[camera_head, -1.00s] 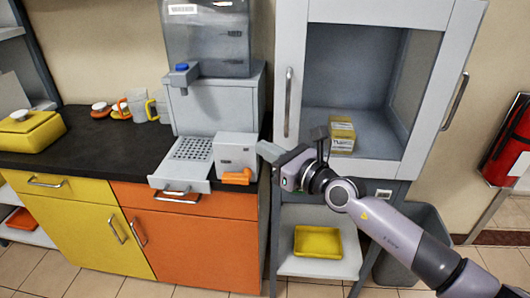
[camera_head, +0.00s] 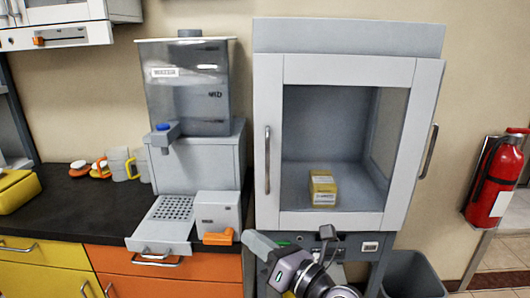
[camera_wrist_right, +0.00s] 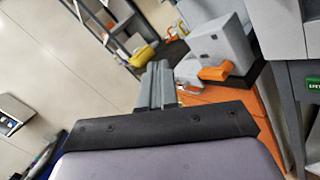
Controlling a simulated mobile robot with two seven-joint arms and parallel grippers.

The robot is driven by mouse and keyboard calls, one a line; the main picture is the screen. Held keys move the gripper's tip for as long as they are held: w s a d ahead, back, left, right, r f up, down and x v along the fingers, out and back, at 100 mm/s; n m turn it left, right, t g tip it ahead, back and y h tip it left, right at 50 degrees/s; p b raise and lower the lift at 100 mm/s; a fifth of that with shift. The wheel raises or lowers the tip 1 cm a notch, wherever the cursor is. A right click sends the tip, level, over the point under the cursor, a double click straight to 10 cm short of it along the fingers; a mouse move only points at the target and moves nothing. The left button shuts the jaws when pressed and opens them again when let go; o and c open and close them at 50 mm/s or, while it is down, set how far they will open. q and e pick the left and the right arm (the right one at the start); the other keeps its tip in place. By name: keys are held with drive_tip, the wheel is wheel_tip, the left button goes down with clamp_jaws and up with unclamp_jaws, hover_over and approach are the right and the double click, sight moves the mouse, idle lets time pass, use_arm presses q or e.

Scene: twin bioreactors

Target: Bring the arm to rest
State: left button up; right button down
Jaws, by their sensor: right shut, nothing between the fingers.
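My right gripper (camera_head: 258,242) shows at the bottom of the head view, in front of the lower edge of the grey cabinet and just right of the small grey box with the orange lever. Its fingers are together with nothing between them. In the right wrist view the shut fingers (camera_wrist_right: 157,84) point toward the orange drawer front and the counter, apart from the grey box (camera_wrist_right: 222,45). Most of my right arm is below the head view's lower edge. My left gripper is in neither view.
The grey cabinet (camera_head: 265,95) holds a yellow box (camera_head: 322,188) behind its framed front. A water dispenser (camera_head: 200,160) with a drip tray (camera_head: 165,222) stands on the dark counter (camera_head: 80,215). A grey bin (camera_head: 410,275) and a red extinguisher (camera_head: 492,182) are at right.

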drive_tip(key=s+d+f+m+t+h, duration=0.2)
drive_tip(key=s+d+f+m+h, duration=0.4)
drive_tip(key=m, duration=0.6)
drive_tip(key=s+d+f+m+t+h, duration=0.1)
drive_tip(key=d+f+m+t+h, duration=0.15)
drive_tip(key=d+f+m, duration=0.85)
drive_tip(key=s+d+f+m+g+h, duration=0.2)
drive_tip(key=s+d+f+m+g, duration=0.1)
drive_tip(key=s+f+m, duration=0.2)
drive_tip(key=s+d+f+m+g+h, duration=0.2)
drive_tip(key=s+f+m, duration=0.3)
drive_tip(key=s+m, duration=0.5)
drive_tip(key=shift+s+d+f+g, duration=0.35)
drive_tip(key=shift+s+d+g, duration=0.15)
drive_tip(key=shift+g, duration=0.25)
drive_tip(key=shift+w+d, duration=0.1)
